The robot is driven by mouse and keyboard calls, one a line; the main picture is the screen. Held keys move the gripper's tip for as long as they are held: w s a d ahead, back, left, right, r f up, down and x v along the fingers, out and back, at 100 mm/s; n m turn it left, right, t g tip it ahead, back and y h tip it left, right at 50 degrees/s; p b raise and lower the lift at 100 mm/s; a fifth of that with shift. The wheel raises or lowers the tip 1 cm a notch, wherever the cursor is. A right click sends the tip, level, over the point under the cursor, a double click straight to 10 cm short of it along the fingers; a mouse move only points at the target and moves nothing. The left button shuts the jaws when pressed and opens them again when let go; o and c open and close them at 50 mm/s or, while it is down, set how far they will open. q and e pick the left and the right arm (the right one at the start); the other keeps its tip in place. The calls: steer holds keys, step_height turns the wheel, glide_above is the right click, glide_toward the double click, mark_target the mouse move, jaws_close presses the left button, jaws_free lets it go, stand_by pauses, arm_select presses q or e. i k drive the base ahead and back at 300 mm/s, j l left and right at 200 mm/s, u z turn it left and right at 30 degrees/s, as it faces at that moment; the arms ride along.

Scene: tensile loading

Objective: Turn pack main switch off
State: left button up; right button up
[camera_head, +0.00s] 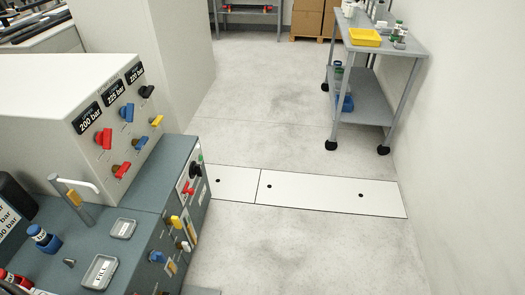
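A hydraulic pack console (120,200) stands at the left. Its upper cabinet (60,75) carries displays reading 200 bar, about 225 bar and 220 bar, with red, blue, black and yellow knobs below. On the narrow panel at the console's right edge are a red handle (187,188) and a black rotary knob (196,168), with a small green part near it. I cannot tell which of these is the main switch, and their labels are too small to read. Neither gripper is in view.
Yellow, blue and other handles (176,222) stick out from the console's lower front. A grey trolley (362,95) with a yellow tray (365,37) stands along the right wall. White floor plates (315,190) lie mid-room. The floor right of the console is clear.

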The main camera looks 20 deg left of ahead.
mark_target(197, 170)
steer(key=i+l, duration=0.1)
steer(key=i, duration=0.35)
steer(key=i+l, duration=0.1)
steer(key=i, duration=0.35)
steer(key=i+l, duration=0.1)
steer(key=i, duration=0.4)
